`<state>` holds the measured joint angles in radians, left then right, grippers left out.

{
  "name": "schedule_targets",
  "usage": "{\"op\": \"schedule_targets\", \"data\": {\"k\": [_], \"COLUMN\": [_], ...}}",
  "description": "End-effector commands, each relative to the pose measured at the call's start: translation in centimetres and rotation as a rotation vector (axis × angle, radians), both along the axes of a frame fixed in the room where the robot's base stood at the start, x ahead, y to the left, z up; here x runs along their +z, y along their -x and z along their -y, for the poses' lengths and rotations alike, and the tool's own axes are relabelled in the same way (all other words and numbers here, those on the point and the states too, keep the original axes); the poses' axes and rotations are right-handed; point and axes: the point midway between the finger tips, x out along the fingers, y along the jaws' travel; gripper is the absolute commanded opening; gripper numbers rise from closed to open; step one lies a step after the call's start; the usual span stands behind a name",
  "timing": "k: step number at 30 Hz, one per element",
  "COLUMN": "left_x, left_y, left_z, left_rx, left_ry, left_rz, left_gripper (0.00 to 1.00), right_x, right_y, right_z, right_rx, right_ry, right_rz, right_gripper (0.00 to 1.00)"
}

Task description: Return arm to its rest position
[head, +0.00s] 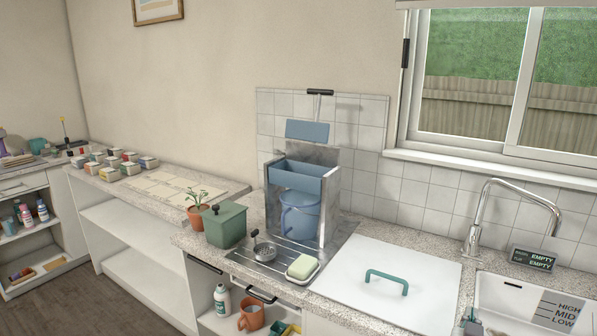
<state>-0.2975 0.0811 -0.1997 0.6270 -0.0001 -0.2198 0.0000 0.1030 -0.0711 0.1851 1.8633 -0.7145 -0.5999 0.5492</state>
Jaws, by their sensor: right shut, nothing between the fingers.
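Only a small dark tip of my right gripper (472,320) shows at the bottom edge, in front of the sink's left side. It is shut and holds nothing; the rest of it and its arm are out of frame. A white lid panel (345,283) with a teal handle (386,280) lies flat on the counter, left of the gripper and apart from it. My left gripper is not in view.
The white sink (490,292) with a chrome tap (515,185) is at the right. A blue bucket (299,213) stands in a metal frame (330,205). A soap dish (302,268), green box (225,224) and potted plant (198,213) stand on the speckled counter.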

Motion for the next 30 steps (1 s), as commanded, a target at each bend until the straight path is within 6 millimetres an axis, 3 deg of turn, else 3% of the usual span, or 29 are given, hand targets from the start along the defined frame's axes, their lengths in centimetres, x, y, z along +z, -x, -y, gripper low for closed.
{"op": "schedule_targets", "data": {"k": [11,14,21,30], "left_x": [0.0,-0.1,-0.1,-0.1], "left_y": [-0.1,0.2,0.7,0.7], "left_z": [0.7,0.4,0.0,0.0], "left_rx": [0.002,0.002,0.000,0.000], "left_ry": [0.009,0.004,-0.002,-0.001], "left_rz": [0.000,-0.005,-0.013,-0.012], "left_gripper": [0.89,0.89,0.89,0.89], "right_x": [-6.3,-8.5,-13.1,-15.0], "right_y": [6.9,9.9,18.7,27.5], "right_z": [-2.7,-4.3,-9.5,-14.4], "right_rx": [0.054,0.098,0.270,0.478], "right_ry": [-0.065,-0.090,-0.149,-0.190], "right_rz": [-0.289,-0.406,-0.733,-1.011], "right_gripper": [0.00,0.00,0.00,0.00]}}
